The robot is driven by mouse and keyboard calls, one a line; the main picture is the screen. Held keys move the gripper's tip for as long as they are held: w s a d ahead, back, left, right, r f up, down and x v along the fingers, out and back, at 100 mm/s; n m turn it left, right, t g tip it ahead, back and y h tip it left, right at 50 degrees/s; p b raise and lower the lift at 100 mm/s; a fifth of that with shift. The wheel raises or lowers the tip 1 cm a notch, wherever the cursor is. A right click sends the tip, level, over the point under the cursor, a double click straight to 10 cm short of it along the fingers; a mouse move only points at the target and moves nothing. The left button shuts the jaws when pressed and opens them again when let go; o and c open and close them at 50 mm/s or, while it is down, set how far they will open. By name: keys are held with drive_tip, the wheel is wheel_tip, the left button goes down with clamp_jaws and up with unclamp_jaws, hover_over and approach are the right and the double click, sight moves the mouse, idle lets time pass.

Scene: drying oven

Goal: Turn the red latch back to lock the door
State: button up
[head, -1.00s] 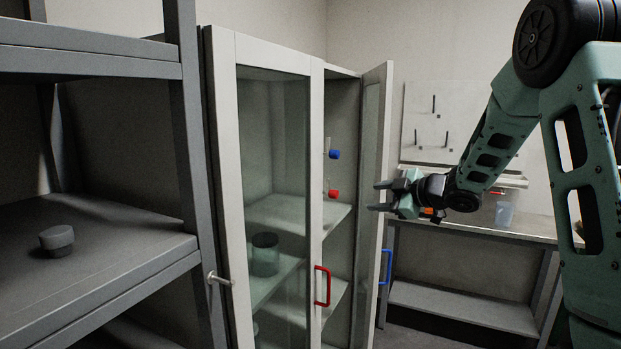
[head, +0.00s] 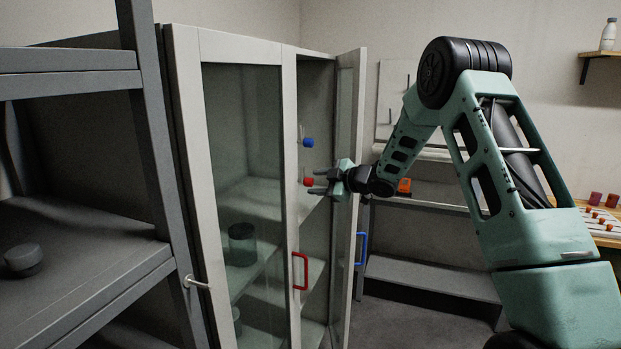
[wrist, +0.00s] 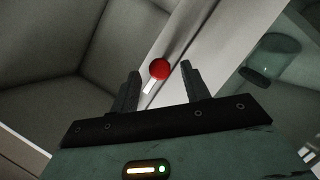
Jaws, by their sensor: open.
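The red latch (head: 307,181) is a small round knob on the inner edge of the glass cabinet's left door frame, below a blue latch (head: 308,142). My gripper (head: 318,182) is open and empty, with its fingertips close to the right of the red latch. In the wrist view the red latch (wrist: 159,69) shows in line with the gap between the two open fingers, with a pale stem below it. I cannot tell if a finger touches it. The left door (head: 240,45) with the red handle (head: 299,270) looks closed.
The cabinet's right door (head: 343,200) with a blue handle (head: 361,248) stands open, close to my gripper. A grey shelf rack (head: 150,130) stands at the left. Dark containers (head: 242,240) sit inside behind the glass. A bench (head: 430,270) stands behind my arm.

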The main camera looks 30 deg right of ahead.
sight(312, 183)
drive_tip(key=shift+p+x, duration=0.35)
drive_tip(key=shift+x, duration=1.25)
drive_tip(key=c, duration=1)
